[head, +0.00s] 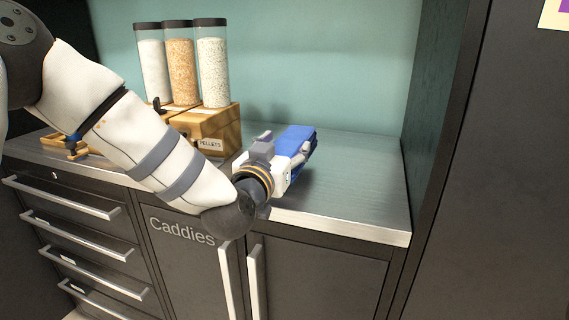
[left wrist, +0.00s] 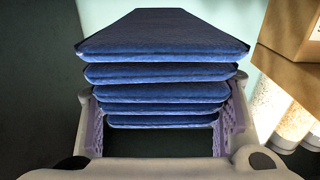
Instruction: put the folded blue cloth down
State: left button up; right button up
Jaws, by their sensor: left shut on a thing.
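The folded blue cloth (head: 294,140) is a thick stack of several layers. My left gripper (head: 300,160) is shut on it, just above the metal counter (head: 360,190) in the head view. In the left wrist view the cloth (left wrist: 160,72) fills the space between the two fingers of the left gripper (left wrist: 160,118), its layers stacked one over another. I cannot tell whether the cloth touches the counter. The gripper body hides part of the cloth in the head view. My right gripper is not in view.
A wooden dispenser box (head: 215,130) labelled PELLETS, with several clear tubes (head: 213,70) of grains, stands left of the cloth. A wooden tray (head: 62,146) sits further left. A dark side panel (head: 435,120) bounds the counter at right. The counter right of the cloth is clear.

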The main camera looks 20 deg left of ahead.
pick_arm(q)
notch_tip(320, 180, down, 3)
jog(key=shift+f, duration=0.2)
jog(key=shift+r, duration=0.2)
jog(key=o, duration=1.3)
jog(key=shift+f, duration=0.2)
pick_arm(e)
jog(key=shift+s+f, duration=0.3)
pick_arm(q)
jog(key=shift+r, duration=0.1)
